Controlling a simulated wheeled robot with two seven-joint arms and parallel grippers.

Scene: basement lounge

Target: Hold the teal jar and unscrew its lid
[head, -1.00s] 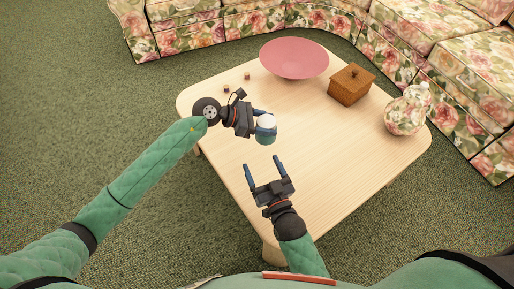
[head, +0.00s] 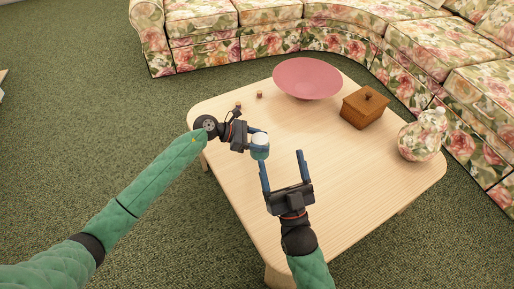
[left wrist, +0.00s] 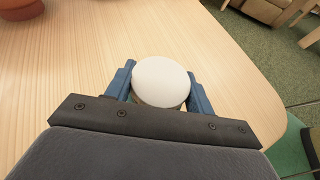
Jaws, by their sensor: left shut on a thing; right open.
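The teal jar (head: 260,153) with its round white lid (head: 260,140) is in my left gripper (head: 259,146), above or on the left part of the wooden table; I cannot tell whether its base touches. In the left wrist view the white lid (left wrist: 160,80) shows from above between the two blue fingers, one on each side. The jar's body is mostly hidden there beneath the lid. The jar looks upright. My right gripper (head: 282,172) is open and empty, fingers pointing away from me, just right of and nearer than the jar.
The light wooden table (head: 350,190) holds a pink bowl (head: 307,78), a brown lidded box (head: 364,108), a floral vase (head: 421,140) and two small brown pieces (head: 259,95) at the far left. Its front right area is clear. A floral sofa (head: 340,38) curves behind.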

